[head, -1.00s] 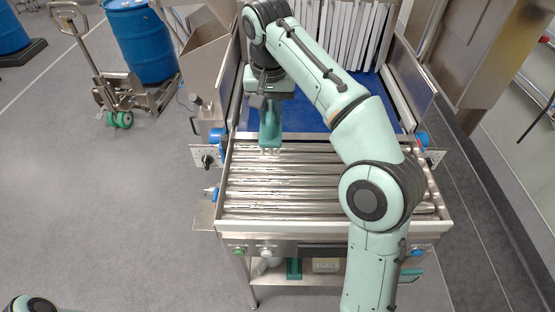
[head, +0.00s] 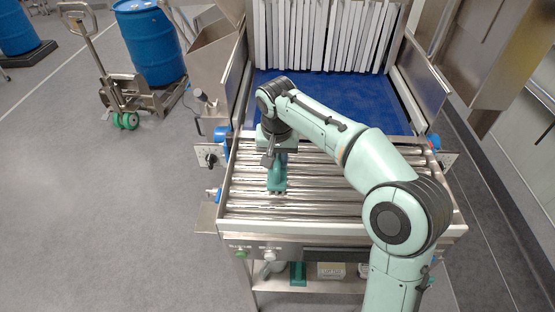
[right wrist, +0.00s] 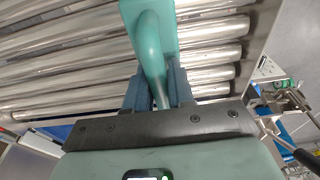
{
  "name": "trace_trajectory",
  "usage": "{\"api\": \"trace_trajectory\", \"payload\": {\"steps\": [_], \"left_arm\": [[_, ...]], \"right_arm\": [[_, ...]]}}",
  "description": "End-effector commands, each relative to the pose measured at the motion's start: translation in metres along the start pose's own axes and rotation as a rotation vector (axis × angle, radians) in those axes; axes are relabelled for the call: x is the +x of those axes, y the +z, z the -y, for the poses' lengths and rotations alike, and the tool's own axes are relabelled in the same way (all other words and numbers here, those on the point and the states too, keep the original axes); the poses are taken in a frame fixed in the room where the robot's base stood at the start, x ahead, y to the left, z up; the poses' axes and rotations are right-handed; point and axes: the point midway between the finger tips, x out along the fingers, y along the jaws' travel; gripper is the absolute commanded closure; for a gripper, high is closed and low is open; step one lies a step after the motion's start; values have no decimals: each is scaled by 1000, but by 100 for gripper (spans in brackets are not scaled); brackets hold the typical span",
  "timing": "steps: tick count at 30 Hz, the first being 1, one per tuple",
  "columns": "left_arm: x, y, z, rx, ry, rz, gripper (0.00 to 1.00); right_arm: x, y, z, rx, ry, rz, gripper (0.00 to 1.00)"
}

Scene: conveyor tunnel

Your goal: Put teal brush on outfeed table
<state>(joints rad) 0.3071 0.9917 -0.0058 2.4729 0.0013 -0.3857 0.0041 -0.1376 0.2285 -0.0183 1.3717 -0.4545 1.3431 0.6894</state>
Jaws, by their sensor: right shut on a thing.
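The teal brush (head: 277,184) is held in my right gripper (head: 278,158), over the left part of the steel roller table (head: 325,208), which appears to be the outfeed table. The brush's bristle end points down toward the rollers. I cannot tell whether it touches them. In the right wrist view, the brush handle (right wrist: 148,48) runs between the two dark fingers of the right gripper (right wrist: 158,88), with rollers behind it. The fingers are shut on the handle. My left gripper is out of view.
A blue belt (head: 330,92) and white strip curtain (head: 300,38) lie behind the rollers. Steel side walls flank the belt. A lower shelf (head: 325,286) holds a few items. A pallet truck (head: 128,98) with a blue drum (head: 150,45) stands at left. Most rollers are bare.

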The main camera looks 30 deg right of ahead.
Motion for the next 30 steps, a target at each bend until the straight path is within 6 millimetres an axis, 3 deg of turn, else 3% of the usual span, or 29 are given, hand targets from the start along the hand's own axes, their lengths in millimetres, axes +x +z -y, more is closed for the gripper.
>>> {"api": "trace_trajectory", "payload": {"steps": [11, 12, 14, 23, 30], "left_arm": [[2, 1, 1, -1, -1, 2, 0], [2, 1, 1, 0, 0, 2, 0], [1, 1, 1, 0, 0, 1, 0], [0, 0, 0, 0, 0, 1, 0], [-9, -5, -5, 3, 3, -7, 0]], "right_arm": [[4, 0, 0, 0, 0, -1, 100], [4, 0, 0, 0, 0, -1, 67], [4, 0, 0, 0, 0, -1, 52], [2, 0, 0, 0, -1, -2, 52], [-30, -2, 1, 0, -4, -5, 52]]}}
